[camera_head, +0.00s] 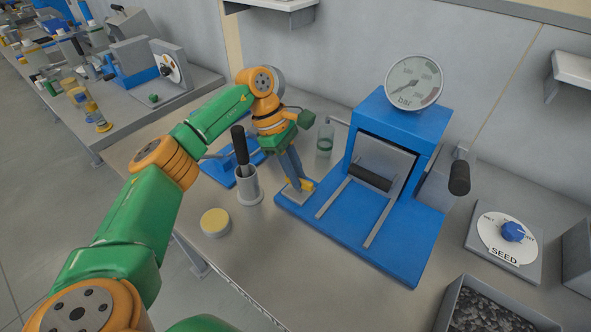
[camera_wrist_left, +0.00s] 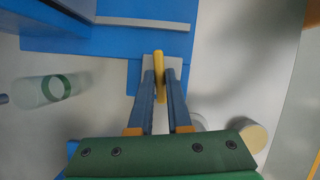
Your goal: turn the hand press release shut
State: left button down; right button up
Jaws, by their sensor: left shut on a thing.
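The hand press (camera_head: 398,140) is a blue frame on a blue base, with a round bar gauge (camera_head: 413,83) on top. Its release is a small yellow lever (camera_head: 307,186) on a grey block at the base's left corner. In the left wrist view the yellow lever (camera_wrist_left: 158,72) stands between the fingertips, over the grey block. My left gripper (camera_head: 299,184) points down there and is shut on the lever, its fingers partly hiding the block. My right gripper is in neither view.
A grey cup (camera_head: 248,188) with a black-handled tool and a yellow-lidded tin (camera_head: 215,222) stand left of the press. A clear bottle (camera_head: 325,139) stands behind. At right are a SEED dial (camera_head: 511,232) and a tray of dark grains (camera_head: 490,318). The front bench is clear.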

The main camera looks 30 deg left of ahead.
pick_arm(q)
jog(key=shift+m+g, duration=0.4)
jog(key=shift+m, duration=0.6)
jog(key=c, duration=0.9)
grip_release()
jog(key=shift+o, duration=0.2)
jog(key=shift+w, duration=0.1)
jog(key=p+v, duration=0.1)
jog(key=v, duration=0.6)
jog(key=shift+r, duration=0.1)
